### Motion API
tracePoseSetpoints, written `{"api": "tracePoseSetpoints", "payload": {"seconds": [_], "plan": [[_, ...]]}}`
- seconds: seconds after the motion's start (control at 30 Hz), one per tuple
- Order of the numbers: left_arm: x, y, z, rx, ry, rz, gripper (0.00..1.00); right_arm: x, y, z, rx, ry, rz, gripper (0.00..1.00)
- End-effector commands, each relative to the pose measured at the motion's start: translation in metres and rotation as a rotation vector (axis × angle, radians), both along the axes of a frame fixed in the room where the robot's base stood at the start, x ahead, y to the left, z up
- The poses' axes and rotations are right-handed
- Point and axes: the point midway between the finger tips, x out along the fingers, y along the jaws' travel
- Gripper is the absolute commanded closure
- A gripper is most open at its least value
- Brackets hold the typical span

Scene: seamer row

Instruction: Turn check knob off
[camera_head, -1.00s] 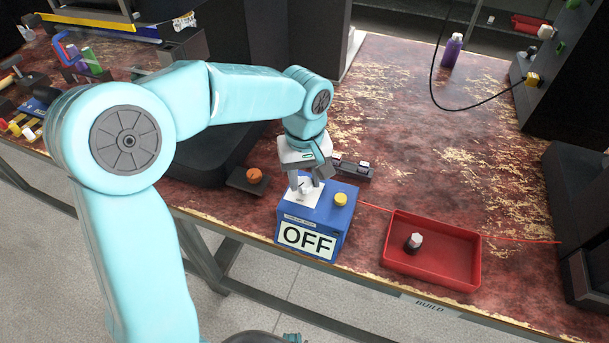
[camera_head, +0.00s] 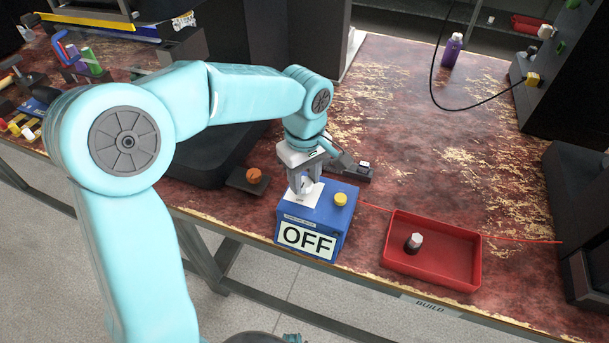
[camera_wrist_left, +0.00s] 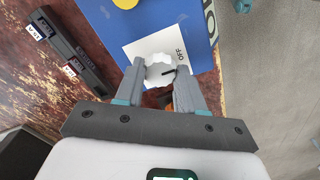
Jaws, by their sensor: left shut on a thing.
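The check box is blue (camera_head: 334,218), with a large OFF label (camera_head: 308,238) on its front and a yellow button (camera_head: 341,199) on top. My left gripper (camera_head: 303,187) points down over the white plate on the box's top. In the left wrist view, the white check knob (camera_wrist_left: 161,70) sits between the two fingers of my left gripper (camera_wrist_left: 160,78), which are shut on it. A dark pointer mark on the knob lies near the printed word OFF (camera_wrist_left: 180,56). In the head view the fingers mostly hide the knob. My right gripper is not in view.
A red tray (camera_head: 398,262) holding a dark, white-topped piece stands right of the box. An orange knob (camera_head: 254,175) on a dark base is to the left. A dark block (camera_head: 352,170) lies behind the box. The table behind the tray is mostly clear.

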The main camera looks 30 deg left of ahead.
Motion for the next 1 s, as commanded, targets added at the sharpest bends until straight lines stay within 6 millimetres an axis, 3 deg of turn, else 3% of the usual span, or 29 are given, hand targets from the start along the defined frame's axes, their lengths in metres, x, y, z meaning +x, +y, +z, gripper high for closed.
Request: {"api": "tracePoseSetpoints", "payload": {"seconds": [0.23,0.27,0.3,0.33,0.7,0.87,1.0], "plan": [[0.001,0.001,0.002,0.001,-0.006,0.002,0.92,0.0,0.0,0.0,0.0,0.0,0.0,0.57],[0.001,0.001,0.002,0.001,-0.006,0.002,0.55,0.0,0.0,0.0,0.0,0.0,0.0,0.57],[0.001,0.001,0.002,0.001,-0.006,0.002,0.42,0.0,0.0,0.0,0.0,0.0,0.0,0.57],[0.001,0.001,0.002,0.002,-0.005,0.002,0.37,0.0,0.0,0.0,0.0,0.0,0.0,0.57],[0.001,0.0,0.007,0.0,-0.004,0.001,0.37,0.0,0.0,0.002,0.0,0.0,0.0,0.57],[0.001,0.0,0.038,0.001,-0.007,0.0,0.37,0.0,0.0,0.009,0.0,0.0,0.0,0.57],[0.001,0.0,0.077,0.0,-0.009,0.0,0.37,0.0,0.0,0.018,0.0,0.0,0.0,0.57]]}}
